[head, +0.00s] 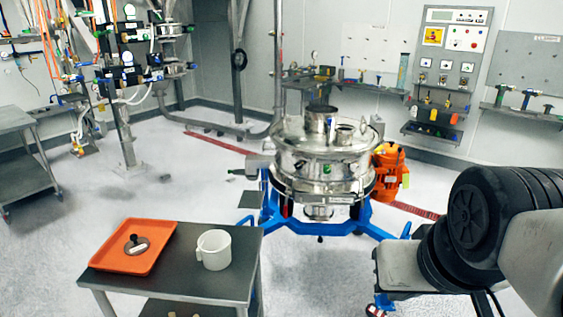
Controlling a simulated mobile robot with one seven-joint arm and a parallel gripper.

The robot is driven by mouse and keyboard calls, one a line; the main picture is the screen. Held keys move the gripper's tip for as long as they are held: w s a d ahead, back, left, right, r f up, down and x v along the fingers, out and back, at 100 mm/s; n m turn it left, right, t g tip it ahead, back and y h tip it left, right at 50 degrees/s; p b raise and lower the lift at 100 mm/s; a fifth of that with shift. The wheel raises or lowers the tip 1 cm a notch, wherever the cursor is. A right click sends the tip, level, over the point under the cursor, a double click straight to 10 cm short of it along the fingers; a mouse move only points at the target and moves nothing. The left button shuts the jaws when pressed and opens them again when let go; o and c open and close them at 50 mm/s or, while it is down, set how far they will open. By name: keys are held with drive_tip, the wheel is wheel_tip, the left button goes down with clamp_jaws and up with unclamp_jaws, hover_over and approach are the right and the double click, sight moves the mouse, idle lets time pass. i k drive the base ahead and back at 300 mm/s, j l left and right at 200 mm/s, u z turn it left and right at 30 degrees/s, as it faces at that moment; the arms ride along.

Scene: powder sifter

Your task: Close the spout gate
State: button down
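The powder sifter (322,160) is a round, shiny steel drum on a blue frame (345,225), in the middle of the head view. A short grey spout (260,161) sticks out of its left side. A small dark handle-like piece (236,172) shows at the spout's outer end. I cannot tell whether this is the gate, or whether the gate is open or shut. Another short outlet (318,212) shows under the drum. My arm comes in at the right edge, well apart from the sifter. My gripper is not in view.
An orange motor (390,165) stands right of the drum. Open floor (190,195) lies left of the sifter.

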sight(242, 171)
drive_tip(key=k+j, duration=0.1)
drive_tip(key=j, duration=0.25)
drive_tip(key=j+z, duration=0.1)
drive_tip(key=j, duration=0.3)
drive_tip(key=k+j, duration=0.15)
drive_tip(key=j, duration=0.2)
drive_tip(key=j+z, duration=0.1)
drive_tip(key=j, duration=0.45)
drive_tip(key=k+j+z, duration=0.1)
drive_tip(key=j, duration=1)
drive_tip(key=k+j+z, duration=0.15)
drive_tip(key=j, duration=0.45)
drive_tip(key=i+j, duration=0.15)
drive_tip(key=j, duration=0.3)
drive_tip(key=i+j, duration=0.1)
drive_tip(key=j, duration=0.35)
drive_tip(key=i+j+z, duration=0.1)
drive_tip(key=j, duration=0.35)
drive_tip(key=i+j, duration=0.15)
drive_tip(key=j, duration=0.65)
drive_tip(key=k+j, duration=0.15)
drive_tip(key=j, duration=0.55)
drive_tip(key=j+z, duration=0.1)
drive_tip(key=j, duration=1)
drive_tip(key=i+j, duration=0.45)
drive_tip(key=i+j+z, duration=0.15)
drive_tip(key=i+j, duration=0.25)
drive_tip(key=j, duration=0.15)
